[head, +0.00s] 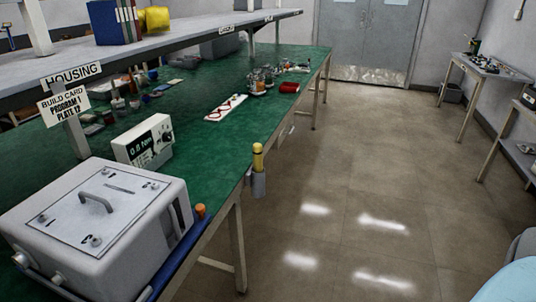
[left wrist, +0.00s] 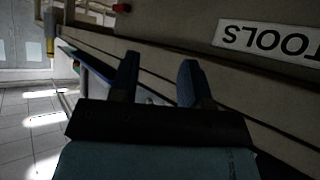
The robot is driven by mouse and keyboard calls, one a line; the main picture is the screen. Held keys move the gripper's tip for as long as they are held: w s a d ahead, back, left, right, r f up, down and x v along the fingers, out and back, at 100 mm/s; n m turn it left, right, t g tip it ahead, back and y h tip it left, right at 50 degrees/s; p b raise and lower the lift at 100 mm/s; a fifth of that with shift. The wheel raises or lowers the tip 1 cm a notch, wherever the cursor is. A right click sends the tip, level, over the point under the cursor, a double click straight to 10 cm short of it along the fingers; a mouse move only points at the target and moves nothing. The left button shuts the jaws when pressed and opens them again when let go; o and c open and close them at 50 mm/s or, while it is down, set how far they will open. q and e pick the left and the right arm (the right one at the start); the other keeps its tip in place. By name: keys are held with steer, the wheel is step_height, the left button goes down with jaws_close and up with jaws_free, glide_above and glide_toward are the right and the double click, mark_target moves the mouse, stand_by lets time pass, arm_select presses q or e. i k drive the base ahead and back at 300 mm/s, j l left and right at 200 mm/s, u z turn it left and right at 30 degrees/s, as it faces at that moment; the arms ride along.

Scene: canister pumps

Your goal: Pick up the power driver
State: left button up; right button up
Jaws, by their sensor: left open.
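A yellow tool with a dark band (head: 258,158), which looks like the power driver, stands upright in a grey holster (head: 259,184) on the front edge of the green bench. Its lower part is hidden in the holster. A yellow and grey shape at the upper left of the left wrist view (left wrist: 50,36) seems to be the same tool. My left gripper (left wrist: 157,78) is open, with nothing between its two dark fingers, and apart from the tool. It does not show in the head view. My right gripper is not in view.
The green bench (head: 215,134) holds a grey lidded box (head: 150,205), a small meter (head: 145,143) and several parts farther back. A shelf (head: 190,40) overhangs it. A TOOLS label (left wrist: 270,38) is close to my left gripper. The floor (head: 370,190) right of the bench is clear.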

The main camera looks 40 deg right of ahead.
mark_target(257, 149)
steer(key=z, duration=1.1)
